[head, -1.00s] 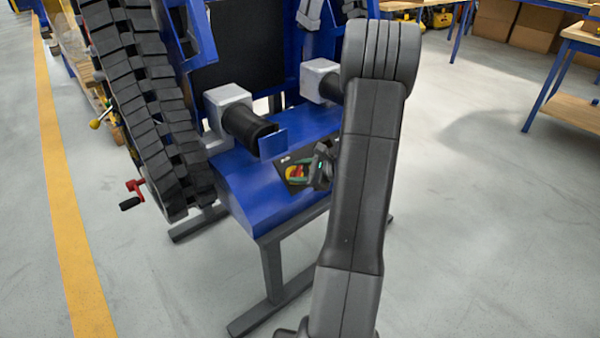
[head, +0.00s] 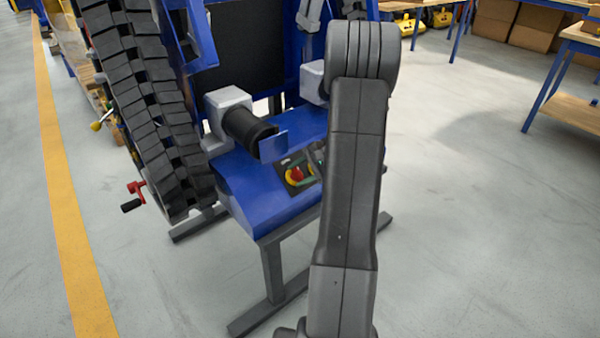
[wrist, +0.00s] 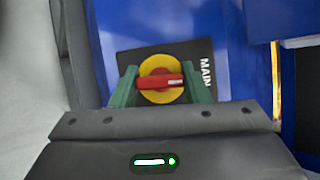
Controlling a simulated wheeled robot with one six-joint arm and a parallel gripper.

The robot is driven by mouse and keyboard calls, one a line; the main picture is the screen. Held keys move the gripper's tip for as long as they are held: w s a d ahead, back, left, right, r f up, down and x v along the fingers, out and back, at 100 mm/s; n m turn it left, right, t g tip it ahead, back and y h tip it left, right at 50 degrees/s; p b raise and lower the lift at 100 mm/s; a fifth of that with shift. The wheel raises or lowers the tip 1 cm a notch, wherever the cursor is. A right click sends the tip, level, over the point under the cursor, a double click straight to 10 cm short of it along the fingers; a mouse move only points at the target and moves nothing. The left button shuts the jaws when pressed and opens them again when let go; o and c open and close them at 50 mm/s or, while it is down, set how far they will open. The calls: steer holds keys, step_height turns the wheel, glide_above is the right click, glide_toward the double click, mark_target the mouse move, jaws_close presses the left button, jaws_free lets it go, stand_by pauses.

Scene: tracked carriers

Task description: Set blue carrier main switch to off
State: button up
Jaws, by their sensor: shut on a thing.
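The blue carrier (head: 240,180) stands ahead with its control panel on the front ledge. In the wrist view, the switch (wrist: 160,79) sits on a black plate beside the word MAIN. Its red handle lies across the picture, with a white mark toward its right end. My gripper (wrist: 162,92) has its green fingers at both ends of the handle, shut on it. In the head view my gripper is mostly hidden behind my arm.
A black roller (head: 248,128) and a blue plate stand just behind the panel. A black track (head: 145,110) and a red crank (head: 136,188) are at the left. Workbenches (head: 560,80) stand at the back right. The floor at right is clear.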

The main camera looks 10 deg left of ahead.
steer(key=shift+n, duration=0.4)
steer(key=o, duration=1)
steer(key=p+v, duration=0.4)
steer(key=v, duration=0.9)
steer(key=shift+w+d+r, duration=0.15)
steer(key=shift+d+r, duration=0.05)
steer(key=shift+r, duration=0.2)
